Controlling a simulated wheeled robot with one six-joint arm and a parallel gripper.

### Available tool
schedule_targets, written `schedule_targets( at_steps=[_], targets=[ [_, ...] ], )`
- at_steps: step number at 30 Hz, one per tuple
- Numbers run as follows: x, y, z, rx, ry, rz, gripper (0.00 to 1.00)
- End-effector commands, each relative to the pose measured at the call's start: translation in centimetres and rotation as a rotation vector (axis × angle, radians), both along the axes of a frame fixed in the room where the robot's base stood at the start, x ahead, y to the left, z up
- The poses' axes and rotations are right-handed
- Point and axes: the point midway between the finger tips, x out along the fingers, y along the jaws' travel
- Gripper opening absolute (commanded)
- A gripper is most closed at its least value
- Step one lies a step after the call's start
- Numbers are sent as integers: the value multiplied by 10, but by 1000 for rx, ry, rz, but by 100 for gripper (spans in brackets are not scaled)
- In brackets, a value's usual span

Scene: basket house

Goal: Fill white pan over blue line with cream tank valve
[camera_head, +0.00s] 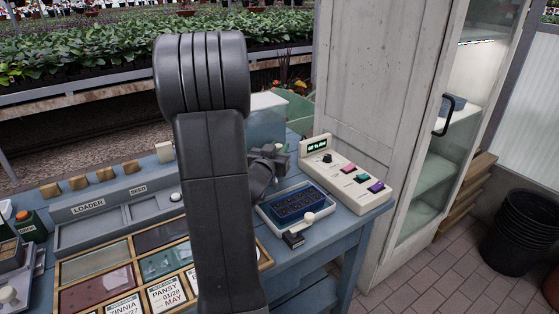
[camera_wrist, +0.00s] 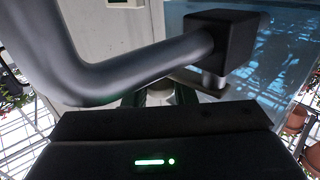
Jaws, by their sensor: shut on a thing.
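A pale, translucent tank (camera_head: 266,122) stands on the blue bench behind my arm; its bluish wall also fills the right of the wrist view (camera_wrist: 285,45). My gripper (camera_wrist: 159,94) is beside the tank's front, shut on a small greyish piece that looks like the valve handle. Most of that piece is hidden behind the gripper body. A thick dark curved pipe (camera_wrist: 120,75) with a black block (camera_wrist: 225,38) crosses close to the wrist camera.
A cream console (camera_head: 345,175) with a lit display and coloured buttons stands at the bench's right. A dark blue panel (camera_head: 293,203) lies before it. The grey loader (camera_head: 100,210) and framed seed compartments (camera_head: 95,262) are left. A cabinet (camera_head: 365,80) stands close behind.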

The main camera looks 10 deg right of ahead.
Motion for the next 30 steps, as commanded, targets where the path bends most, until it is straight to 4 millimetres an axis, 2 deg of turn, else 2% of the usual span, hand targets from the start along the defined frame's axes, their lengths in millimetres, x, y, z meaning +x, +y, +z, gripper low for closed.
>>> schedule_targets(
  at_steps=[1, 10, 26, 27, 30],
  targets=[
    [1, -1, -5, 0, -2, 22, 1],
    [6, 1, -2, 0, -1, 122, 1],
    [8, 2, 1, 0, -1, 145, 1],
    [8, 2, 1, 0, -2, 145, 28],
    [8, 2, 1, 0, -1, 145, 44]
  ],
)
